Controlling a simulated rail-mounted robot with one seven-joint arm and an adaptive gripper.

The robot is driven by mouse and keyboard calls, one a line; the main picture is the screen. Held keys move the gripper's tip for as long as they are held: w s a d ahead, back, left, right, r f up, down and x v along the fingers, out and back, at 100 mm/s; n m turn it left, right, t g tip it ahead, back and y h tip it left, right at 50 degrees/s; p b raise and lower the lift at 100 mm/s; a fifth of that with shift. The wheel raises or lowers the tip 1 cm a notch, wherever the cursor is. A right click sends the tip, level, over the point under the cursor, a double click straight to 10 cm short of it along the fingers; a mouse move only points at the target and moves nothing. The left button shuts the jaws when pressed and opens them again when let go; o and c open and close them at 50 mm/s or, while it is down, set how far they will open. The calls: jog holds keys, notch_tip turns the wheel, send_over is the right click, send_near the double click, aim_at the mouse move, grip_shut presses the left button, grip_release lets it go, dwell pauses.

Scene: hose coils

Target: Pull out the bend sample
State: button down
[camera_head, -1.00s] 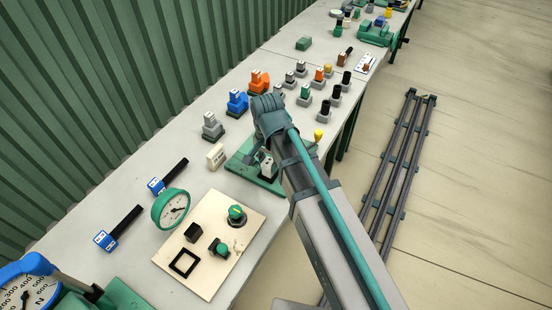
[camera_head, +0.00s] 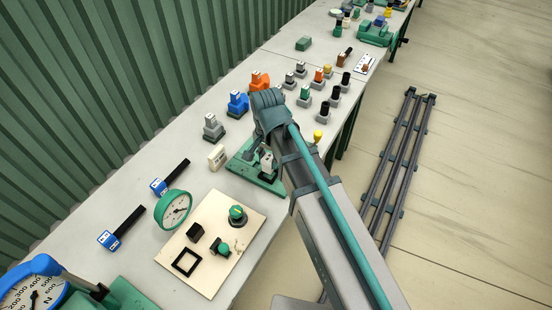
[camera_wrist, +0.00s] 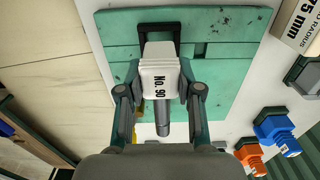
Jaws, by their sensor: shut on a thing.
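A white block marked "No. 90" (camera_wrist: 160,84), with a grey cylindrical end below it in the picture, is between the two fingers of my gripper (camera_wrist: 160,92) in the wrist view. I take it for the bend sample. The fingers are shut on its sides. Behind it is a green plate (camera_wrist: 116,40) with a dark frame at its upper middle. In the head view the green plate (camera_head: 240,172) lies on the bench, and the pale sample (camera_head: 266,160) shows beside my arm. My arm hides part of both there. Whether the sample touches the plate is unclear.
A "75 mm" radius sign (camera_wrist: 300,22) stands beside the plate, with blue (camera_wrist: 277,130) and orange (camera_wrist: 250,152) fittings near it. Several fittings stand farther along the bench.

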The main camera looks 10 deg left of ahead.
jog(key=shift+r+p, duration=1.95)
jog(key=shift+r, duration=0.9)
jog(key=shift+f, duration=0.1)
